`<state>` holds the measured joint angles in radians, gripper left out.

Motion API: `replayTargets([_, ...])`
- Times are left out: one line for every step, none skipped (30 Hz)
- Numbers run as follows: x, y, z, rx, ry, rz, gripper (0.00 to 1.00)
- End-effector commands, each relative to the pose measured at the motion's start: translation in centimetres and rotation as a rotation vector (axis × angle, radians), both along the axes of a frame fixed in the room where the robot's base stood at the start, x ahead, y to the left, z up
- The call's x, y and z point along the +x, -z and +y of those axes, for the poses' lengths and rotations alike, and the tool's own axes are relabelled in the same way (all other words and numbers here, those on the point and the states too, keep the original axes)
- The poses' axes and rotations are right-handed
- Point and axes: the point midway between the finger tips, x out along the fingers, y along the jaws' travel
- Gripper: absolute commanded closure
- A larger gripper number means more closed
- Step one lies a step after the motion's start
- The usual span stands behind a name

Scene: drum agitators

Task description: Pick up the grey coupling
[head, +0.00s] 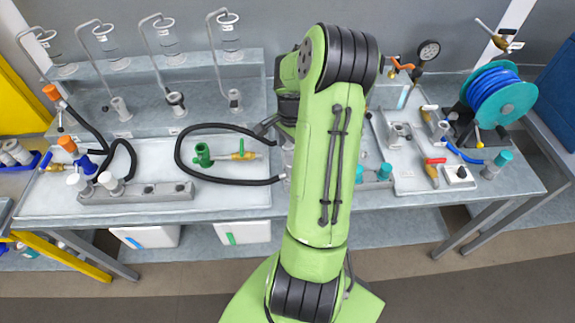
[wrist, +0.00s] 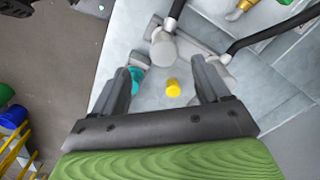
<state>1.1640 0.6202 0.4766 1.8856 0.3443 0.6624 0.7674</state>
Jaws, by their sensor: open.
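In the wrist view my gripper (wrist: 164,72) is open, with its two dark fingers apart and nothing held between them. A grey cylindrical coupling (wrist: 163,50) stands just beyond the fingertips, roughly centred in the gap, beside a black hose. A small yellow cap (wrist: 172,87) shows between the fingers, and a teal cap (wrist: 137,78) shows beside the left finger. In the head view my green arm hides the gripper and most of this spot. Other grey fittings are in view, and I cannot tell for certain which one the task names.
A black hose loop (head: 178,150) lies left of my arm around a green fitting (head: 203,154). A grey rail (head: 140,192) with pale couplings is at the left. A blue hose reel (head: 492,95) and a tray (head: 415,183) with fittings are at the right.

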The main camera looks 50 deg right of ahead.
Motion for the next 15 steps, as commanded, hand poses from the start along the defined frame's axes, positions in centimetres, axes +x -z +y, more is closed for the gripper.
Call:
replayTargets([0.0, 1.6, 0.1, 0.005, -0.001, 0.002, 0.24])
replayTargets([0.0, 2.3, 0.1, 0.006, 0.0, 0.003, 0.24])
replayTargets([0.0, 3.3, 0.1, 0.005, -0.001, 0.002, 0.24])
replayTargets([0.0, 4.0, 0.1, 0.005, -0.002, 0.002, 0.24])
replayTargets([0.0, 4.7, 0.1, 0.005, -0.002, 0.001, 0.24])
replayTargets([0.0, 5.3, 0.0, 0.003, -0.002, 0.0, 0.24])
replayTargets([0.0, 5.8, 0.0, 0.003, -0.001, 0.001, 0.24])
replayTargets([0.0, 6.1, 0.0, 0.001, -0.001, 0.001, 0.24])
replayTargets([0.0, 6.4, 0.0, 0.001, -0.001, 0.0, 0.24])
replayTargets([0.0, 6.7, 0.0, 0.001, -0.001, 0.001, 0.24])
replayTargets([0.0, 7.1, -0.1, 0.002, -0.001, 0.001, 0.24])
replayTargets([0.0, 7.7, -0.2, 0.003, -0.002, 0.0, 0.24])
replayTargets([0.0, 8.3, -0.2, 0.004, -0.002, 0.001, 0.24])
replayTargets([0.0, 8.9, -0.4, 0.004, -0.002, 0.0, 0.24])
replayTargets([0.1, 9.7, -0.6, 0.005, -0.001, 0.0, 0.24])
